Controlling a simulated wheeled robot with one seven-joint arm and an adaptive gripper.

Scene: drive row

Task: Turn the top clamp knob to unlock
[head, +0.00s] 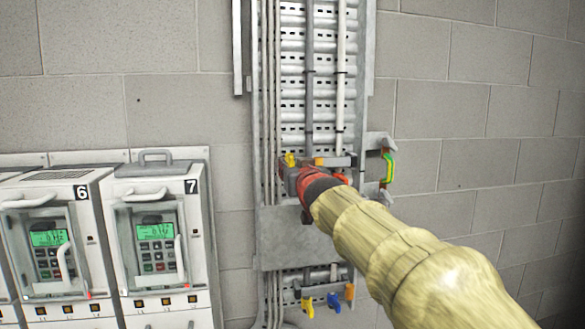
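An upper clamp (342,161) crosses the cables on the wall-mounted cable ladder. A yellow knob (290,160) and an orange piece (318,161) show along its upper edge. My red and dark gripper (300,185) is right in front of this clamp, at the end of my pale yellow sleeved arm. The gripper covers much of the clamp's middle and left part. Its fingertips are hard to make out, so I cannot tell whether it is open or touches a knob. A lower clamp has yellow (307,307), blue (334,302) and orange (350,291) knobs.
A yellow-green curved piece (389,167) is on a bracket right of the upper clamp. A plain grey plate (283,238) lies between the clamps. White cabinets marked 6 (62,240) and 7 (155,235) stand at left. The block wall (480,150) at right is bare.

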